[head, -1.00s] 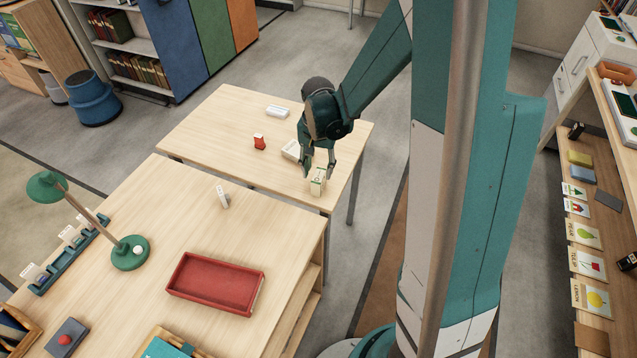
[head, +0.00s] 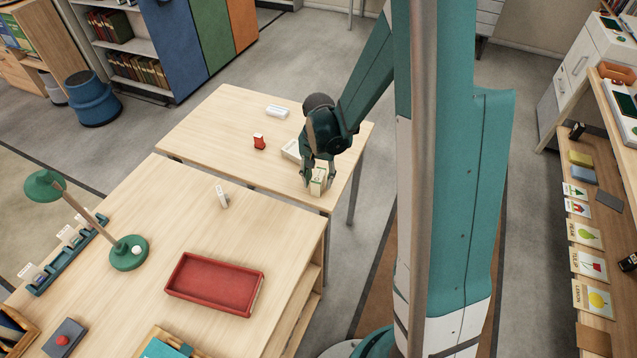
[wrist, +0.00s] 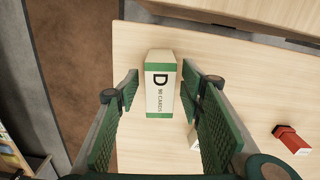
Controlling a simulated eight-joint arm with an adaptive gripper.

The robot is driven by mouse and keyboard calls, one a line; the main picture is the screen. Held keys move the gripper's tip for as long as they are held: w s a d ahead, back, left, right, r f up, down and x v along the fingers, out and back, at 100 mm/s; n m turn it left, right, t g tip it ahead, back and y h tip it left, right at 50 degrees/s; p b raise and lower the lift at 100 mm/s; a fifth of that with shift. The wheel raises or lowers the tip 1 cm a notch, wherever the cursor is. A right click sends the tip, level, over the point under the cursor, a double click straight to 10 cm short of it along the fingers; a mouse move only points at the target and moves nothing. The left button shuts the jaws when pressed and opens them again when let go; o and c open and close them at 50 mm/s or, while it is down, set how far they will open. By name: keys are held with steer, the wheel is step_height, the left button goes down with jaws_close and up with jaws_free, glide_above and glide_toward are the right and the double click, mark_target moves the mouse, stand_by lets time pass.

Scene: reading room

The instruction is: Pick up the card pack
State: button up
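The card pack (wrist: 160,88) is a cream box with green bands, marked "D" and "CARDS" in the wrist view. It stands on the far table near its right front corner, and also shows in the head view (head: 318,182). My gripper (head: 318,182) reaches down over it. In the wrist view my gripper (wrist: 160,90) is open, with one finger on each side of the pack. A strip of table shows between each finger and the pack, so neither appears to touch it.
The nearer table holds a red tray (head: 190,292), a small white upright item (head: 222,197) and a green lamp (head: 129,253).

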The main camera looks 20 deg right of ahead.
mark_target(318, 175)
stand_by(0.5)
steer(key=c, duration=1)
steer(key=shift+r, duration=0.15)
steer(key=shift+r+p, duration=0.7)
steer(key=shift+r, duration=4.2)
